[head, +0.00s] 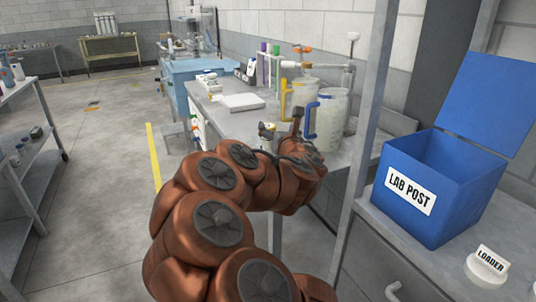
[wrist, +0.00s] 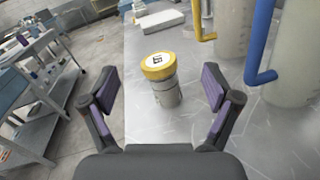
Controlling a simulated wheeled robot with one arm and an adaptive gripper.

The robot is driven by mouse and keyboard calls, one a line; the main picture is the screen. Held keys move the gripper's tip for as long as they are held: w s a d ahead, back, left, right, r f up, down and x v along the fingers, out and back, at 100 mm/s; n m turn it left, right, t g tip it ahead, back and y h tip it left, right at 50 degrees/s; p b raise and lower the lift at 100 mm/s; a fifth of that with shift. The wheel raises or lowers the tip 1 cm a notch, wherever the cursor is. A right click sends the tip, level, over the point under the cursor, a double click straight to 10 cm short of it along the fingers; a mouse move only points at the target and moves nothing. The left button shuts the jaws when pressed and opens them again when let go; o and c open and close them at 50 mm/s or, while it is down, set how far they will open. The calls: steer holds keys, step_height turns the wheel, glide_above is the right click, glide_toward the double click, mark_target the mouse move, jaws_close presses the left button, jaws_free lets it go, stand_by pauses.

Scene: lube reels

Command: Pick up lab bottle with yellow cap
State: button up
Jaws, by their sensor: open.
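The lab bottle with a yellow cap (wrist: 161,82) stands upright on the grey bench in the wrist view. Its cap has a white label with dark marks, and its body is grey. My gripper (wrist: 160,92) is open, with purple-padded fingers on either side of the picture. The bottle appears between and beyond the fingertips, with clear gaps on both sides. In the head view my gripper (head: 297,122) is seen only in part, near the bottle.
Two large clear jugs, one with a yellow handle (head: 284,97) and one with a blue handle (head: 311,119), stand just right of the bottle. A white tray (head: 240,102) lies farther back. A blue LAB POST box (head: 432,212) is at right. The floor (head: 110,150) at left is open.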

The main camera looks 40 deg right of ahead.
mark_target(268, 125)
steer(key=f+n, duration=0.1)
steer(key=f+n+y, duration=0.1)
steer(key=f+n+b, duration=0.1)
steer(key=shift+w+t, duration=0.25)
steer(key=shift+t, duration=0.15)
steer(key=shift+w+a+f+n+y, duration=0.15)
steer(key=shift+w+f+n+y, duration=0.15)
steer(key=shift+n+y, duration=0.1)
steer(key=shift+x, duration=1.35)
steer(key=shift+d+p+x, duration=0.2)
steer(key=shift+p+x, duration=0.05)
steer(key=shift+x, duration=0.9)
steer(key=shift+d+p+x, duration=0.2)
steer(key=shift+x, duration=0.95)
steer(key=shift+s+r, duration=0.15)
steer(key=shift+c, duration=0.3)
steer(key=c, duration=1.2)
steer(key=shift+r, duration=0.15)
steer(key=shift+c, duration=0.2)
